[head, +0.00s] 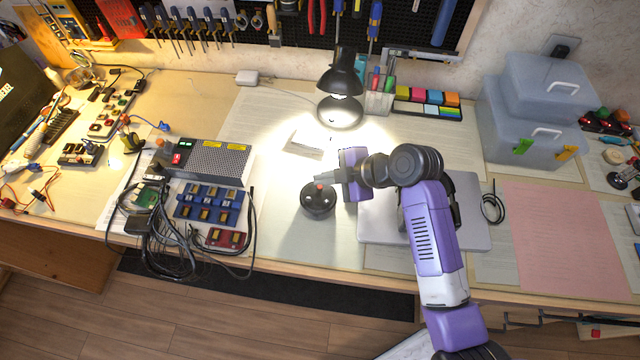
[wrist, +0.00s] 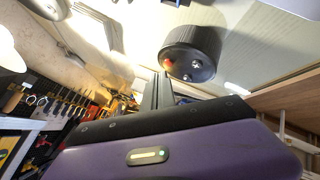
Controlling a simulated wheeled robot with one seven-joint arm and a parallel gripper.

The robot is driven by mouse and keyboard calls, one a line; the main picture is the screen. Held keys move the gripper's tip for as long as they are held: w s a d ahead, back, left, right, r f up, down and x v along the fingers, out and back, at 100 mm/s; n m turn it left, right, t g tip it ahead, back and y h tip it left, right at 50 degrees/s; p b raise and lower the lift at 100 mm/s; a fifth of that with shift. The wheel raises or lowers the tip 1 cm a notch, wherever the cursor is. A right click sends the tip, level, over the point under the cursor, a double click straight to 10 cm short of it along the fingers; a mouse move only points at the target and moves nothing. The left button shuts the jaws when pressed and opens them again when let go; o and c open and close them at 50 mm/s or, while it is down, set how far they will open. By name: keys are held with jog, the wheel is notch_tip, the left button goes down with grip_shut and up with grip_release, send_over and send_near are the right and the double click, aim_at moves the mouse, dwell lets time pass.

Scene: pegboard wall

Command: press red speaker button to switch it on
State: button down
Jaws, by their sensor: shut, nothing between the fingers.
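The speaker (head: 318,203) is a small round black puck on the workbench, with a red button (head: 319,187) on its top. In the wrist view the speaker (wrist: 190,54) shows near the top centre, with the red button (wrist: 167,64) at its left edge beside two silvery spots. My gripper (head: 335,176) is just right of and above the speaker in the head view, its fingers pointing left towards the button. In the wrist view the dark fingers (wrist: 158,88) are together and empty, their tips close to the red button. I cannot tell whether they touch it.
A black desk lamp (head: 342,75) stands behind the speaker. A closed laptop (head: 375,222) lies under my arm. A grey power supply (head: 208,160) and tangled cables (head: 160,235) are at left. Clear plastic boxes (head: 530,120) stand at back right. Bench around the speaker is mostly clear.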

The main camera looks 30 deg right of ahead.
aim_at(323, 189)
dwell(0.4)
jog(key=shift+f+b, duration=0.4)
jog(key=shift+f, duration=0.05)
jog(key=shift+f, duration=0.15)
dwell(0.4)
jog(key=shift+r+p, duration=0.35)
jog(key=shift+r, duration=0.3)
notch_tip(323, 189, up, 6)
jog(key=p, duration=0.4)
jog(key=shift+p, duration=0.35)
dwell(0.4)
